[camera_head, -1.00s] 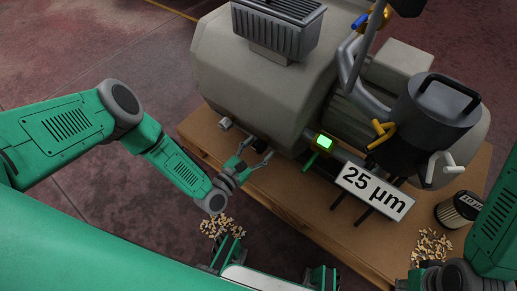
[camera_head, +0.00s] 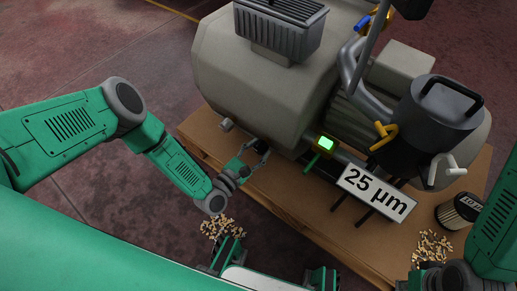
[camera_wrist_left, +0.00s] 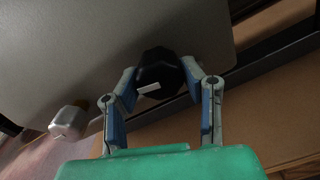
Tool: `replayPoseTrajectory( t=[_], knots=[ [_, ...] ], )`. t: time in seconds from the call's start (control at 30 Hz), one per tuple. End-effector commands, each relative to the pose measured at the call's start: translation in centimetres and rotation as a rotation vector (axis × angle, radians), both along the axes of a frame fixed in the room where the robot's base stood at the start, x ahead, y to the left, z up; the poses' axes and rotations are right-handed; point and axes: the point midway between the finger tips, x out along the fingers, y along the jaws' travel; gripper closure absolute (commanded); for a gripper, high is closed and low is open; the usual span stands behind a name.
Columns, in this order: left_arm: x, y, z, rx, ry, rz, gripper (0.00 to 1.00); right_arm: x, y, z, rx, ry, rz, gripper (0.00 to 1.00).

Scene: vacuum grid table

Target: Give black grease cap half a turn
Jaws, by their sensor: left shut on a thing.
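The black grease cap (camera_wrist_left: 160,70) sits low on the side of the grey machine body and shows between my fingers in the left wrist view. It is dark and faceted, with a white mark on its near face that lies nearly level, tilted slightly up to the right. My left gripper (camera_wrist_left: 163,78) is shut on the cap, one finger on each side. In the head view my left gripper (camera_head: 258,150) reaches the lower edge of the machine; the cap is too small to make out there.
The machine (camera_head: 255,95) stands on a brown pallet (camera_head: 300,205). A light grey plug (camera_wrist_left: 68,122) sticks out left of the cap. To the right are a green-lit gauge (camera_head: 325,143), a "25 µm" sign (camera_head: 375,193) and a filter cartridge (camera_head: 458,210).

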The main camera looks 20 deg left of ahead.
Motion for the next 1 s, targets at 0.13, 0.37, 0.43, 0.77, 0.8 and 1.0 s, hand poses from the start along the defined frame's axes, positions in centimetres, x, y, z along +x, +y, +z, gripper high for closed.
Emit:
replayPoseTrajectory(
  t=[0.13, 0.37, 0.43, 0.77, 0.8, 1.0],
  knots=[
    [0.08, -0.03, 0.08, 0.125, -0.048, -0.001, 0.93, 0.00, 0.00, 0.00, 0.000, 0.000, 0.000, 1.00],
    [0.07, 0.00, 0.10, 0.332, -0.121, -0.001, 0.93, 0.00, 0.00, 0.00, 0.000, 0.000, 0.000, 1.00],
    [0.07, -0.04, 0.12, 0.393, -0.144, -0.002, 0.93, 0.00, 0.00, 0.00, 0.000, 0.000, 0.000, 1.00],
    [0.03, -0.08, 0.15, 0.687, -0.250, -0.004, 0.93, 0.00, 0.00, 0.14, 0.000, 0.000, 0.000, 1.00],
    [0.03, -0.08, 0.15, 0.723, -0.263, -0.004, 0.93, 0.00, 0.00, 0.18, 0.000, 0.000, 0.000, 1.00],
    [-0.01, -0.13, 0.18, 0.901, -0.328, -0.005, 0.93, 0.01, -0.01, 0.42, 0.000, 0.000, 0.000, 1.00]
  ],
)
